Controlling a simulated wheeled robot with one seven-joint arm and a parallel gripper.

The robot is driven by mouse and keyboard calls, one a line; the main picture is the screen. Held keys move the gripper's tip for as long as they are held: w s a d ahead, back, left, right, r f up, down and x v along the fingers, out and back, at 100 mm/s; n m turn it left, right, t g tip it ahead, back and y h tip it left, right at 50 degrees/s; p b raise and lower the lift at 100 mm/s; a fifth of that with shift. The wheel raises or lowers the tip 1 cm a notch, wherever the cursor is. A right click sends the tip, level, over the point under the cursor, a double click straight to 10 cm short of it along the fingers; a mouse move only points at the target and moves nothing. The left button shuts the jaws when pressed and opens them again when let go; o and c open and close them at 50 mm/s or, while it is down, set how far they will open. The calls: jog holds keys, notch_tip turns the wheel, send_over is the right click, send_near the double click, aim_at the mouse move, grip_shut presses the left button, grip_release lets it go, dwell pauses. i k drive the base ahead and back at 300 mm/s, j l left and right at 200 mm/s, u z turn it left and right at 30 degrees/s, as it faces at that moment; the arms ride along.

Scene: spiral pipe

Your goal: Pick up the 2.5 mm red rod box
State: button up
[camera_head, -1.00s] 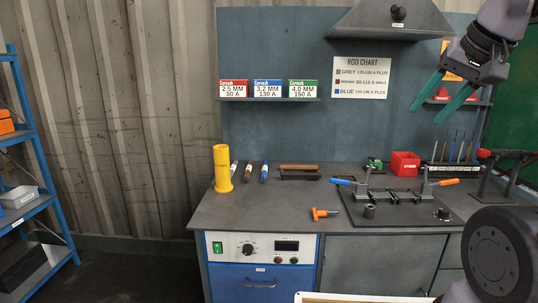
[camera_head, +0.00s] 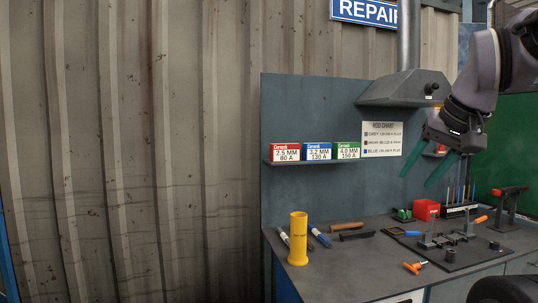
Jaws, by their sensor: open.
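The 2.5 mm red rod box (camera_head: 285,152), red on top with a white label reading 2.5 MM 80 A, stands upright at the left end of a small wall shelf (camera_head: 310,161). The blue 3.2 mm box (camera_head: 318,151) and the green 4.0 mm box (camera_head: 347,151) stand to its right on the same shelf. My gripper (camera_head: 420,180) has green fingers that are open and empty, pointing down and left. It is well to the right of the red box, past the rod chart, and not touching any box.
A yellow cylinder (camera_head: 298,240) stands on the bench (camera_head: 345,270) below the boxes, with rods and brown-handled tools beside it. A grey hood (camera_head: 403,88) juts out above right. A fixture plate (camera_head: 452,250) and red container (camera_head: 426,209) are at right. The air before the shelf is clear.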

aim_at(289, 152)
jog(key=j+z, duration=0.4)
jog(key=j, duration=1.45)
jog(key=i+j, duration=0.25)
jog(key=i+j+z, duration=0.1)
jog(key=j, duration=0.4)
jog(key=i+j, duration=0.3)
jog(key=i+l, duration=0.15)
